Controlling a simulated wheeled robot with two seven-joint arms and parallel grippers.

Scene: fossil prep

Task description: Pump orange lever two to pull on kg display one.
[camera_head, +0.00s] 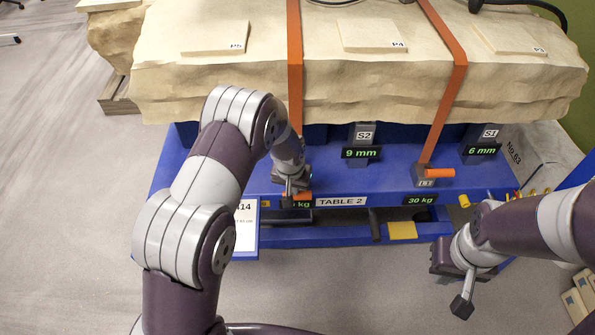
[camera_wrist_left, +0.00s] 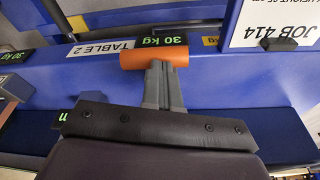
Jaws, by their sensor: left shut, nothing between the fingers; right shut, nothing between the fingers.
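An orange lever (camera_head: 301,195) is at the front edge of the blue table, below the left strap. It also shows in the wrist view (camera_wrist_left: 154,57). My left gripper (camera_head: 290,188) is shut and empty, its fingertips (camera_wrist_left: 157,66) at the lever; contact is not certain. The kg display (camera_head: 297,204) by this lever is partly hidden in the head view; in the wrist view it reads 30 kg (camera_wrist_left: 160,41). A second orange lever (camera_head: 440,173) lies at the right strap, near another 30 kg display (camera_head: 420,200). My right gripper (camera_head: 462,306) is shut and empty, away from the table.
A large pale block (camera_head: 360,85) lies on the blue table under an orange left strap (camera_head: 295,70) and an orange right strap (camera_head: 443,100). Displays read 9 mm (camera_head: 361,153) and 6 mm (camera_head: 482,151). A JOB 414 sheet (camera_wrist_left: 275,25) hangs beside the left lever.

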